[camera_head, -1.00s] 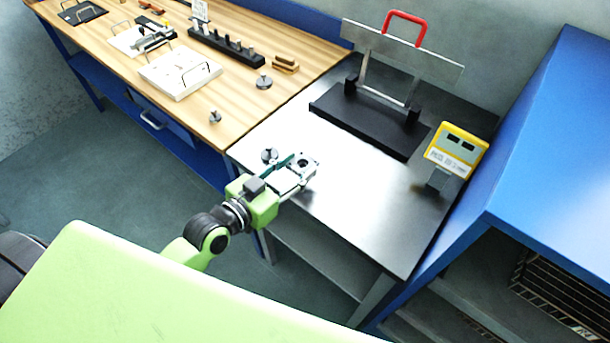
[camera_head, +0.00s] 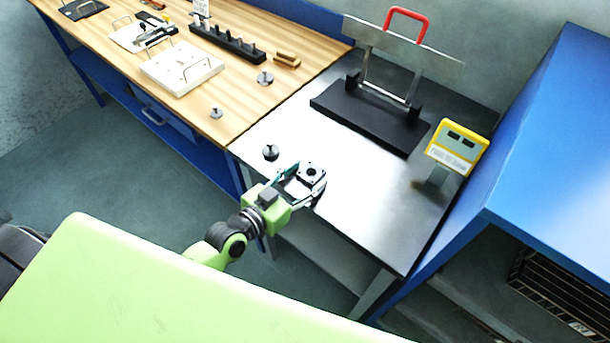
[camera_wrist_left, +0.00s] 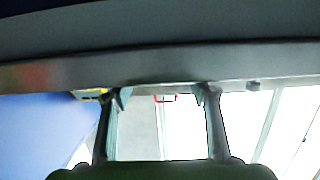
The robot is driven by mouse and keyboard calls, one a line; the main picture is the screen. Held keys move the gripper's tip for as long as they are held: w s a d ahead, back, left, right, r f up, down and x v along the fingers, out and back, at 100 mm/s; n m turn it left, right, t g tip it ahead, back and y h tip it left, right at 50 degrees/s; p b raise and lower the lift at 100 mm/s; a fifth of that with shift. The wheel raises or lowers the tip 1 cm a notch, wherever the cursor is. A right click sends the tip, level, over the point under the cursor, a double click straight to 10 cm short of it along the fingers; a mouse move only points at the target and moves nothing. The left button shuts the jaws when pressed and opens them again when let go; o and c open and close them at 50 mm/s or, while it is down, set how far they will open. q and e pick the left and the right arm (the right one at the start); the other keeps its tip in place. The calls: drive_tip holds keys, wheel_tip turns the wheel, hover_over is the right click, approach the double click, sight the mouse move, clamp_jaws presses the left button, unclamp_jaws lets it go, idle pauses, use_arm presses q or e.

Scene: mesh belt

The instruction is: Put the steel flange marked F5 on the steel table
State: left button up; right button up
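My left gripper (camera_head: 309,177) is over the front part of the steel table (camera_head: 385,215). A grey steel flange (camera_head: 311,172) with a dark round centre sits between its fingertips. Its marking cannot be read. In the left wrist view the two fingers (camera_wrist_left: 162,95) stand apart, with a grey metallic band across the picture at their tips; the flange cannot be made out clearly there. Another small flange (camera_head: 270,152) stands on the steel table, left of the gripper and apart from it. Two more flanges (camera_head: 265,77) (camera_head: 216,113) stand on the wooden bench. My right gripper is not in view.
A yellow-framed sign (camera_head: 458,147) stands at the right, beside a blue shelf unit (camera_head: 560,130). The table's middle is clear.

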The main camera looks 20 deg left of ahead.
use_arm(q)
drive_tip(key=shift+r, duration=0.15)
drive_tip(key=shift+b+v, duration=0.9)
drive_tip(key=shift+v, duration=5.15)
drive_tip(key=s+a+f+n+g+y, duration=0.1)
drive_tip(key=s+a+f+g+y, duration=0.2)
drive_tip(key=f, duration=1.3)
drive_tip(key=s+a+f+n+g+y, duration=0.1)
drive_tip(key=s+a+f+g, duration=0.3)
drive_tip(key=f, duration=1.3)
drive_tip(key=s+d+f+g, duration=0.2)
drive_tip(key=s+f+g, duration=0.1)
drive_tip(key=s+f, duration=0.6)
drive_tip(key=s+d+f+g+y+b, duration=0.1)
drive_tip(key=s+d+f+g, duration=0.1)
drive_tip(key=s+f, duration=0.7)
drive_tip(key=s+g, duration=0.1)
drive_tip(key=s, duration=0.5)
drive_tip(key=shift+f+g, duration=0.4)
